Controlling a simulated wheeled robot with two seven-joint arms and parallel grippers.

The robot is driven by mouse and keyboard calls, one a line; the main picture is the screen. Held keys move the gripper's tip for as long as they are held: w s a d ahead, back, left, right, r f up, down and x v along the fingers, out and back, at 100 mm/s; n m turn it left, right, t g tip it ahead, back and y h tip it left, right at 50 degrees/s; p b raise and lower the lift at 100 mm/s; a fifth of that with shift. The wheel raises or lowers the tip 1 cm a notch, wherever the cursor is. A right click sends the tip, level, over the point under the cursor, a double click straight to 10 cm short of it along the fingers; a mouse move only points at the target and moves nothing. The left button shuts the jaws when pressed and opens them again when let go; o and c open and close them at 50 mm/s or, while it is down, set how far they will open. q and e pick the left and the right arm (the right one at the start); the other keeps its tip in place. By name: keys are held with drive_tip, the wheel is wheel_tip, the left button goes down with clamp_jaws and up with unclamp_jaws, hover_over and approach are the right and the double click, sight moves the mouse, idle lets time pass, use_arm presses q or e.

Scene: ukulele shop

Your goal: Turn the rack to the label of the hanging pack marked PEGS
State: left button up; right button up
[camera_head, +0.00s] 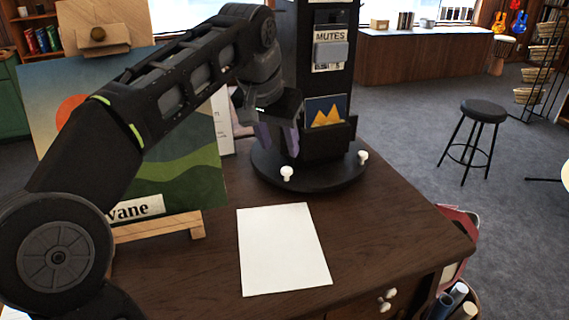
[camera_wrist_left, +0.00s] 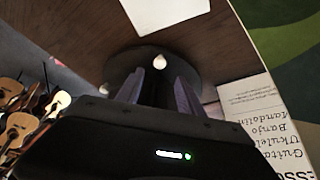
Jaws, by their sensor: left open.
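The black rack (camera_head: 320,75) stands on a round turntable base (camera_head: 335,180) at the back of the dark wooden table. White knobs (camera_head: 287,173) (camera_head: 363,157) stick up from the base rim. The side facing me carries a hanging pack labelled MUTES (camera_head: 331,48); no PEGS label shows. My left gripper (camera_head: 277,142) is open, fingers pointing down, at the rack's left side above the base. In the left wrist view, a white knob (camera_wrist_left: 160,62) shows just beyond the fingertips (camera_wrist_left: 168,85); I cannot tell if they touch it. My right gripper is out of view.
A landscape picture (camera_head: 180,165) on a wooden easel stands at the left, partly behind my left arm. A white sheet (camera_head: 283,249) lies on the table in front of the base. A black stool (camera_head: 483,112) stands on the floor at right.

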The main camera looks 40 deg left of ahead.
sight(286, 169)
use_arm(q)
drive_tip(key=shift+s+r, duration=0.1)
drive_tip(key=shift+x, duration=3.95)
clamp_jaws()
